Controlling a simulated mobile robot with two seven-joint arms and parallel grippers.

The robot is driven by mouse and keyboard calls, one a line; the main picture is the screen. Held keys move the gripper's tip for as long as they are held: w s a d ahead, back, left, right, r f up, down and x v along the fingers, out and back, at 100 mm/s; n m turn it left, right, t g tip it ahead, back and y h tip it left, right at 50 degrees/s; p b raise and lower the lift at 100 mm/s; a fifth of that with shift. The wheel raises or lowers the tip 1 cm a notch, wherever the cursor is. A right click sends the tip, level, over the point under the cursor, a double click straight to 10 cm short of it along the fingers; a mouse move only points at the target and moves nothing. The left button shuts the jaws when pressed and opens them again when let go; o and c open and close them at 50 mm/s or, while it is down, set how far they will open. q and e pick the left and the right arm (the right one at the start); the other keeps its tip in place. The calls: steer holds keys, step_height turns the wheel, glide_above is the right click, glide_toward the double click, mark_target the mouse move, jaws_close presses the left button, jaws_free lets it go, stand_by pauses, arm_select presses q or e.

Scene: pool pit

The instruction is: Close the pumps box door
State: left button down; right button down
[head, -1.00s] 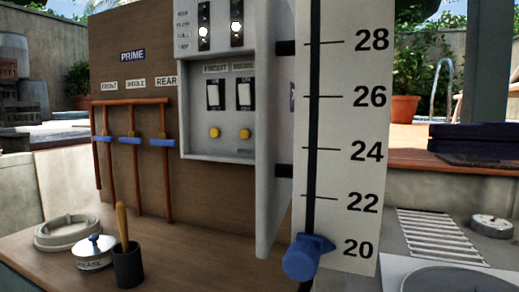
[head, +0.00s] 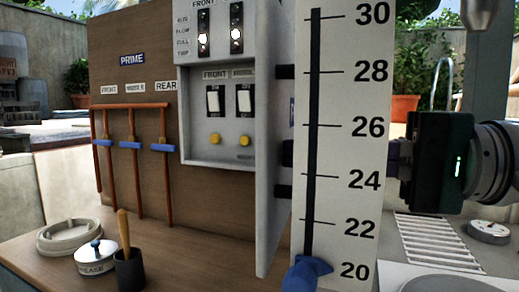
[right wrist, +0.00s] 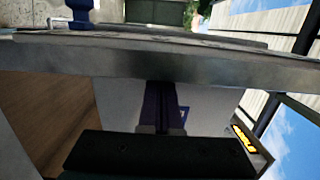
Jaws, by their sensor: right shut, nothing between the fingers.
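The grey pumps box (head: 185,128) is on the wooden panel in the head view, with its switches and yellow buttons uncovered. Its door (head: 268,215) stands open, seen nearly edge-on at the box's right side. My right gripper (head: 288,153) comes in from the right behind the white gauge board; a dark tip shows past the board's left edge, close to the door. Its fingers are shut and empty, and most of them are hidden by the board. In the right wrist view the dark fingers (right wrist: 160,108) reach toward a pale surface; contact cannot be told. My left gripper is out of view.
The tall numbered gauge board (head: 360,150) with a blue slider (head: 310,273) stands in front of the door and my right gripper. A white lidded pot (head: 97,259), a dark cup (head: 130,268) and a grey ring (head: 69,236) are on the counter at left.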

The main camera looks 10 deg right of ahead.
mark_target(279, 153)
steer(key=x, duration=0.3)
steer(key=shift+s+a+p, duration=0.1)
steer(key=shift+a+p, duration=0.1)
steer(key=shift+p, duration=0.2)
steer(key=shift+d, duration=0.15)
